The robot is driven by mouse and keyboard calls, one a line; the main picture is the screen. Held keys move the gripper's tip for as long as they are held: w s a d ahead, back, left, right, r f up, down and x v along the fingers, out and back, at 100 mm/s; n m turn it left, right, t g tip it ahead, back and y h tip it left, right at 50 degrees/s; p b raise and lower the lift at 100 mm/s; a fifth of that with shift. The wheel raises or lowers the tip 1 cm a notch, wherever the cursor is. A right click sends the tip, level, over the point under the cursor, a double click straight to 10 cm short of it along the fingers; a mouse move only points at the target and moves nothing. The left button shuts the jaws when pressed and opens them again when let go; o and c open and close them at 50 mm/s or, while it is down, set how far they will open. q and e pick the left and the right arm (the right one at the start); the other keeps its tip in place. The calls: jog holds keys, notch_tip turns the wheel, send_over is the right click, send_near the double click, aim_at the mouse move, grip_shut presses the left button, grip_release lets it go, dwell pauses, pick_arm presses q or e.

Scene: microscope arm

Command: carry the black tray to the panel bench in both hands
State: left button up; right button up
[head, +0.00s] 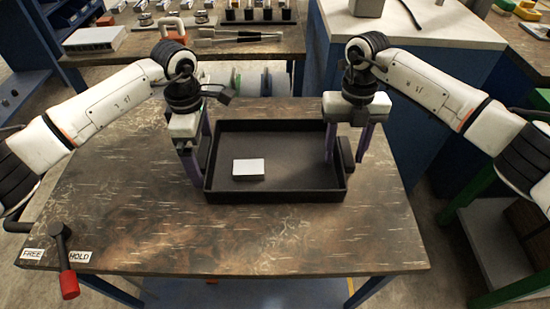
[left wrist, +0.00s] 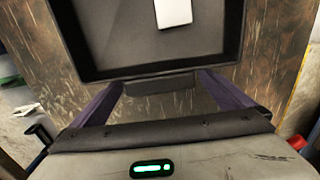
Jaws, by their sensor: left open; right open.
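The black tray (head: 275,126) lies on a worn brown table, with a small white box (head: 248,168) inside it towards the left. My left gripper (head: 196,158) is at the tray's left side with its purple fingers apart. In the left wrist view the tray's side handle (left wrist: 160,87) lies between the open fingers, with space at both ends. My right gripper (head: 347,150) is open at the tray's right side, fingers pointing down near the right handle (head: 346,156). I cannot tell whether its fingers touch the tray.
A lever with a red knob (head: 69,284) is at the table's front left corner, beside FREE and HOLD labels (head: 80,257). The brown table (head: 250,245) is bare in front of the tray. Behind stands a bench (head: 150,42) with tools; a white-topped counter (head: 430,22) is at back right.

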pick_arm(q)
jog(key=c, duration=1.2)
pick_arm(e)
jog(key=c, duration=1.2)
pick_arm(q)
jog(key=c, duration=0.3)
pick_arm(e)
grip_shut()
pick_arm(q)
jog(key=shift+r, duration=0.15)
pick_arm(e)
jog(key=shift+r, duration=0.1)
pick_arm(q)
jog(key=shift+r, duration=0.1)
pick_arm(e)
jog(key=shift+r, duration=0.15)
pick_arm(q)
notch_tip(320, 180, up, 5)
jog(key=p, duration=0.5)
pick_arm(e)
notch_tip(320, 180, up, 5)
jog(key=shift+f, duration=0.15)
